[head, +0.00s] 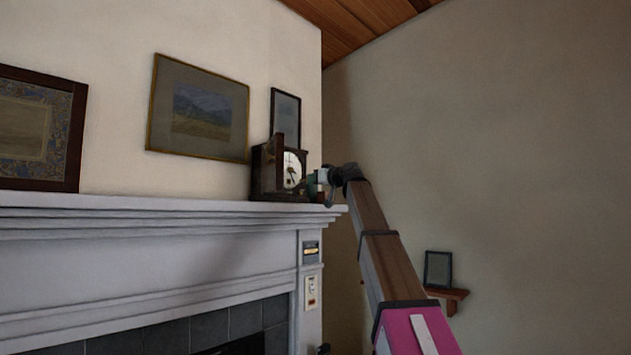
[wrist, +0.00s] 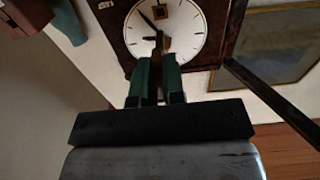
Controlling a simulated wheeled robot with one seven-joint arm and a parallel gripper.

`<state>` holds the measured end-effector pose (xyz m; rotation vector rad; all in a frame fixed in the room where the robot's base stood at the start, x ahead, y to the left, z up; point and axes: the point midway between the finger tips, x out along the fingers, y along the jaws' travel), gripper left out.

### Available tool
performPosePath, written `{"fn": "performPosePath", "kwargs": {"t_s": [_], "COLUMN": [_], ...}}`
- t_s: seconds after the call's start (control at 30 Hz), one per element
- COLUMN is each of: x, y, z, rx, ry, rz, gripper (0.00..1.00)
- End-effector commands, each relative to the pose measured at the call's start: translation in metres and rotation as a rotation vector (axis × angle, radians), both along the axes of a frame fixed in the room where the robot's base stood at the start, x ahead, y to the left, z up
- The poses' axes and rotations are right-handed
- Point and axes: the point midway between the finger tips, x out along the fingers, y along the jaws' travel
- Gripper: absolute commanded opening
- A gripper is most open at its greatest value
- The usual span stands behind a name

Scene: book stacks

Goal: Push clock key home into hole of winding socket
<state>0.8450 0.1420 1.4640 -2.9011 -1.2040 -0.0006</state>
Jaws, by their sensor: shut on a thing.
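The clock (head: 267,172) stands on the mantel in the head view, its white dial facing right toward my gripper (head: 322,178). In the wrist view the dial (wrist: 190,40) fills the top middle, with dark hands. My gripper's green fingers (wrist: 157,80) are shut on the clock key (wrist: 158,62), a narrow brownish piece between them. The key points at the lower part of the dial as pictured. A small brassy piece shows by its tip; I cannot tell whether tip and winding socket touch. The socket hole is not clearly visible.
A dark bar (wrist: 270,100) slants out beside the clock in the wrist view. A teal object (wrist: 68,20) and a reddish-brown box (wrist: 24,14) are at upper left. Framed pictures (head: 198,108) hang behind the mantel (head: 150,205). Open room lies right of the mantel end.

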Motion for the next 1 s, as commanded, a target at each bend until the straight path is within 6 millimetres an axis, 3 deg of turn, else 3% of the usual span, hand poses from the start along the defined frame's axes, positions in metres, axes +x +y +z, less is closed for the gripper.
{"fn": "performPosePath", "kwargs": {"t_s": [0.6, 1.0], "x": [0.034, 0.037], "y": [0.034, 0.037], "z": [0.000, 0.000], "rx": [0.000, 0.000], "ry": [0.000, 0.000], "rz": [0.000, 0.000], "gripper": [0.00, 0.00]}}
